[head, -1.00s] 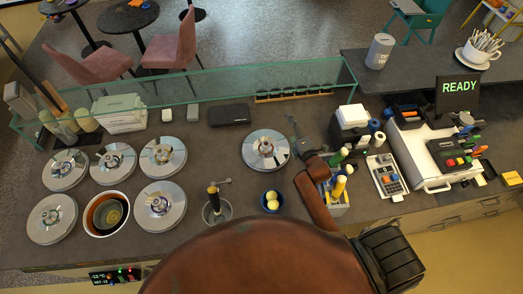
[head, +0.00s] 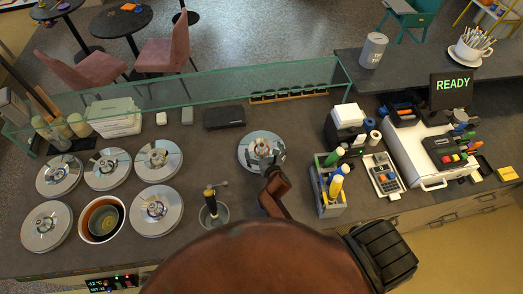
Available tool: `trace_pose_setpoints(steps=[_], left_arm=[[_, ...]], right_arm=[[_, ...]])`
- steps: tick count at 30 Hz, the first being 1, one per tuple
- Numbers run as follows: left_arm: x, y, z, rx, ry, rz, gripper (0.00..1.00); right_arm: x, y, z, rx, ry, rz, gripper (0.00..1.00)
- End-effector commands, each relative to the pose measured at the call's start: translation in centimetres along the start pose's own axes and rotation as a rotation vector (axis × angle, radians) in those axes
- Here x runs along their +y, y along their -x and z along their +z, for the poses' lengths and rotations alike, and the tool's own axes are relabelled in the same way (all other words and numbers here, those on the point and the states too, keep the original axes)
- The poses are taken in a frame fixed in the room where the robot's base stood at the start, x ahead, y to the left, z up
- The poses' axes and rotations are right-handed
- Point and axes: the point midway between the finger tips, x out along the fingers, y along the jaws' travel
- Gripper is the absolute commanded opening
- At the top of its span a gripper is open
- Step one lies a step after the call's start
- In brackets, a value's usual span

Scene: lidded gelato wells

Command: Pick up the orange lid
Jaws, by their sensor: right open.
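A round silver lid (head: 248,151) lies by itself on the dark counter, right of the wells. Its knob (head: 262,147) has a coppery orange tint, though it is small in the picture. My right gripper (head: 270,160) is open over the near right part of this lid, with its fingers close to the knob. I cannot tell whether they touch it. The gripper hides part of the lid. My left gripper is not in view.
Several silver lids (head: 60,174) cover wells at the left around one uncovered well (head: 85,222). A scoop holder (head: 222,215) stands left of my arm, a bottle caddy (head: 331,207) right. A glass guard (head: 190,92) runs along the back.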

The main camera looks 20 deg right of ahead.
Motion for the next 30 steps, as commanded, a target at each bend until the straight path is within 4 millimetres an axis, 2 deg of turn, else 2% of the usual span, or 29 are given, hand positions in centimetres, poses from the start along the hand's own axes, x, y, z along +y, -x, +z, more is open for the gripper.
trace_pose_setpoints(steps=[4,12,30], left_arm=[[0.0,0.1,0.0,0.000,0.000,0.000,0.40],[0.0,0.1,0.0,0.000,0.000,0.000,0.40],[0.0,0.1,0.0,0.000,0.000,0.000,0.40]], right_arm=[[0.0,-1.6,0.0,0.000,-0.002,0.000,1.00],[0.0,-2.0,0.0,-0.001,-0.001,0.001,1.00],[0.0,-1.9,-0.1,0.000,-0.002,0.001,0.59]])
